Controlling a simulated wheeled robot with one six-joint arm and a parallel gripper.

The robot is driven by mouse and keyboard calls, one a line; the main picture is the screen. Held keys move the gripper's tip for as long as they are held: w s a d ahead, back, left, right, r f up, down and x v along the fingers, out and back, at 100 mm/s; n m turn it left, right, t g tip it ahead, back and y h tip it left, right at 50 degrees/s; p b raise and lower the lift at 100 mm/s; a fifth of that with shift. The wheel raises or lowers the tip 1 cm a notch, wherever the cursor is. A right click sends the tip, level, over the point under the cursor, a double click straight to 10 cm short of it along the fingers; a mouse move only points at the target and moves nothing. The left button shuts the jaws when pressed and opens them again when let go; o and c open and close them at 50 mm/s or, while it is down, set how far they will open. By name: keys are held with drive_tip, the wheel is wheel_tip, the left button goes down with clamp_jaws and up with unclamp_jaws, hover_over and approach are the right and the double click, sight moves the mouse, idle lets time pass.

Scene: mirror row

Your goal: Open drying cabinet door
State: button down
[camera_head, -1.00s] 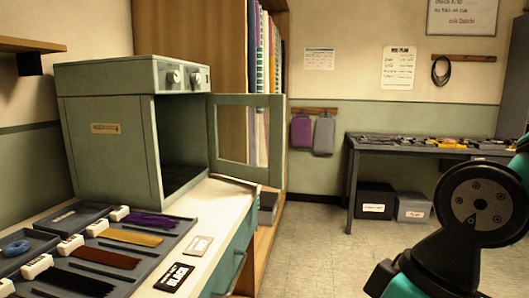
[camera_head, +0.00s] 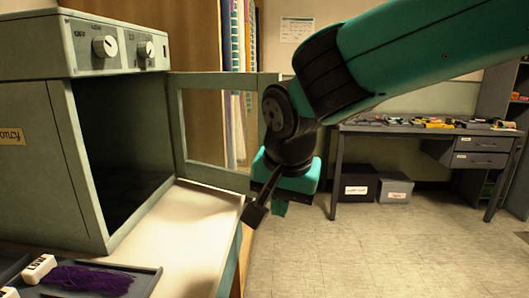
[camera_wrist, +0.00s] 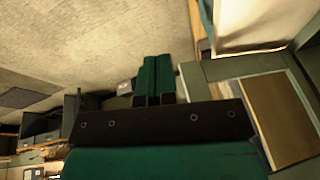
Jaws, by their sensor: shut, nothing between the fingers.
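The grey-green drying cabinet (camera_head: 35,160) stands on a white counter at the left of the head view, with its dark inside showing. Its framed door (camera_head: 210,165) with a window stands swung wide open to the right. My gripper (camera_head: 279,208) points down beside the door's free edge, and the arm hides part of that edge. What looks like the door frame (camera_wrist: 211,72) is at the right of the wrist view, apart from the fingers. There the fingers (camera_wrist: 155,62) lie side by side, shut and empty. I see no hold on the door.
The white counter (camera_head: 200,215) carries a tray with purple strands (camera_head: 90,280) at the lower left. A wooden shelf unit stands behind the door. A grey desk (camera_head: 400,128) with bins below is at the back right. The floor (camera_head: 390,250) at the right is clear.

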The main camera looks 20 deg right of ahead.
drive_tip(key=w+a+r+m+t+h+p, duration=0.1)
drive_tip(key=w+a+r+m+t+h, duration=0.4)
drive_tip(key=m, duration=1.5)
drive_tip(key=w+d+f+g+h, duration=0.1)
drive_tip(key=w+d+f+g, duration=0.1)
drive_tip(key=w+d, duration=0.6)
drive_tip(key=w+f, duration=0.1)
drive_tip(key=w, duration=0.1)
drive_tip(key=shift+w+p, duration=0.3)
drive_tip(key=shift+w, duration=0.1)
